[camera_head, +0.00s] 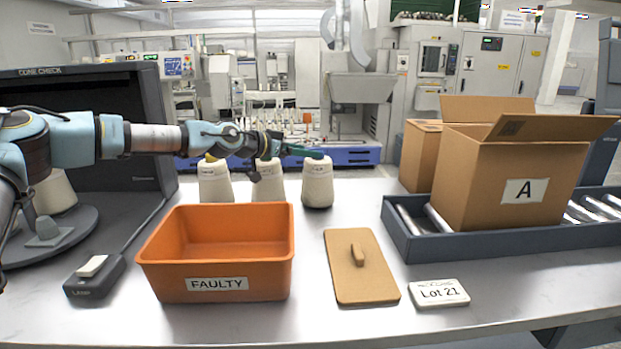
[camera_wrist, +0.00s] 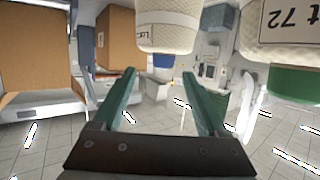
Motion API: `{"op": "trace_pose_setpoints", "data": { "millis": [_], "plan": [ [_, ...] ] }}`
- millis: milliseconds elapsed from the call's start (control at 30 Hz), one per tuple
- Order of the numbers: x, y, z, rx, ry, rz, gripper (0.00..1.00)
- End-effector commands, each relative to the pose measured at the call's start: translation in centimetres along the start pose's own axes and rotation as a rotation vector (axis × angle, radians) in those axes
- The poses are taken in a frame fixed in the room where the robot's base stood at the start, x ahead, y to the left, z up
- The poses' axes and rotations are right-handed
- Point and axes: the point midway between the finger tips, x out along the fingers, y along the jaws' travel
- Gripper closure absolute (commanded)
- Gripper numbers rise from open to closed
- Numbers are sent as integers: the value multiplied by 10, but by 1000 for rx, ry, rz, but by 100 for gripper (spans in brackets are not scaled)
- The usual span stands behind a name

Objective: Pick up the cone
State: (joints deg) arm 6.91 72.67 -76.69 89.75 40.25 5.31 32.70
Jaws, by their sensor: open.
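Three cream yarn cones stand in a row on the table behind the orange bin in the head view: a left cone (camera_head: 215,183), a middle cone (camera_head: 268,187) and a right cone (camera_head: 317,185). My gripper (camera_head: 308,152) reaches in from the left, its green fingers near the top of the right cone. In the wrist view my gripper (camera_wrist: 158,75) is open with nothing between its fingers. A labelled cone with a blue tip (camera_wrist: 165,30) appears just beyond the fingertips; a nearer cone marked "t 72" (camera_wrist: 285,35), inverted, has a green tip.
The orange FAULTY bin (camera_head: 215,255) stands in front of the cones. A brown lid with a handle (camera_head: 350,285) and a Lot 21 card (camera_head: 439,293) lie right of it. Carton A (camera_head: 490,190) sits on the roller conveyor (camera_head: 400,235). A dark cone-check booth (camera_head: 150,120) is at left.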

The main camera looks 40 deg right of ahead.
Motion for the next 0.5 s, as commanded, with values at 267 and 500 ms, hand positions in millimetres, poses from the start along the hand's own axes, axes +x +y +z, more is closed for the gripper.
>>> {"op": "trace_pose_setpoints", "data": {
  "millis": [267, 500],
  "plan": [
    [37, 0, -1, -2, -1, 0, 24],
    [58, -2, -2, -5, -2, 2, 24]
  ]
}}
